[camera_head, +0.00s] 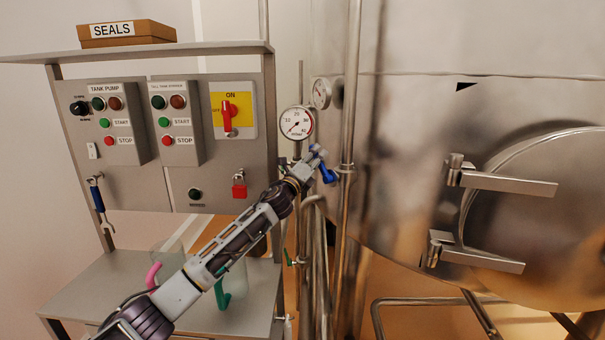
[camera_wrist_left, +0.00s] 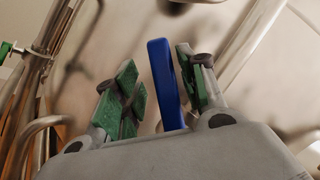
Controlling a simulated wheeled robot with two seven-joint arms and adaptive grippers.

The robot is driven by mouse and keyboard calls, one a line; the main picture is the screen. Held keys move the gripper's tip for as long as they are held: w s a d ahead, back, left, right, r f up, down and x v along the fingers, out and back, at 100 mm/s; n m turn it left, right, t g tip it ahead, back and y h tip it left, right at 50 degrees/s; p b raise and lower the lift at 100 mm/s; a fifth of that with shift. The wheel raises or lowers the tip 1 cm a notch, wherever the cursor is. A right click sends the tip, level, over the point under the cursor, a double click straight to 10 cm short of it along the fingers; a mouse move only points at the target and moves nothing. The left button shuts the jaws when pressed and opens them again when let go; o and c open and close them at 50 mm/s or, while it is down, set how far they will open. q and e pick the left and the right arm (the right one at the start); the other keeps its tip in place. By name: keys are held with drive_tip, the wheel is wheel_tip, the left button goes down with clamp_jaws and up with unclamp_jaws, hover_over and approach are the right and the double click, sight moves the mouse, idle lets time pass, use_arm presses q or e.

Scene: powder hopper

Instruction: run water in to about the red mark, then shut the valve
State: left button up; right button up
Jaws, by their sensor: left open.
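A blue valve handle (camera_head: 328,175) sits by the vertical pipe in front of the steel vessel (camera_head: 410,130). My left gripper (camera_head: 317,158) is at this handle, its arm reaching up from the lower left. In the left wrist view the blue handle (camera_wrist_left: 165,85) stands between the green-padded fingers of my left gripper (camera_wrist_left: 158,88), which are open with a gap on at least the left side. A clear jug with a green handle (camera_head: 222,295) and one with a pink handle (camera_head: 153,276) stand on the bench, partly behind my arm. I cannot make out a red mark.
A control panel (camera_head: 180,185) with pump buttons and a red switch (camera_head: 228,117) stands at the left. A pressure gauge (camera_head: 296,123) is just above my gripper. Steel pipes (camera_head: 352,90) run close beside it. A vessel door with hinges (camera_head: 505,184) is at the right.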

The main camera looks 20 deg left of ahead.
use_arm(q)
drive_tip(key=v, duration=1.1)
drive_tip(key=shift+s, duration=0.25)
idle(0.3)
drive_tip(key=shift+f, duration=0.15)
idle(0.6)
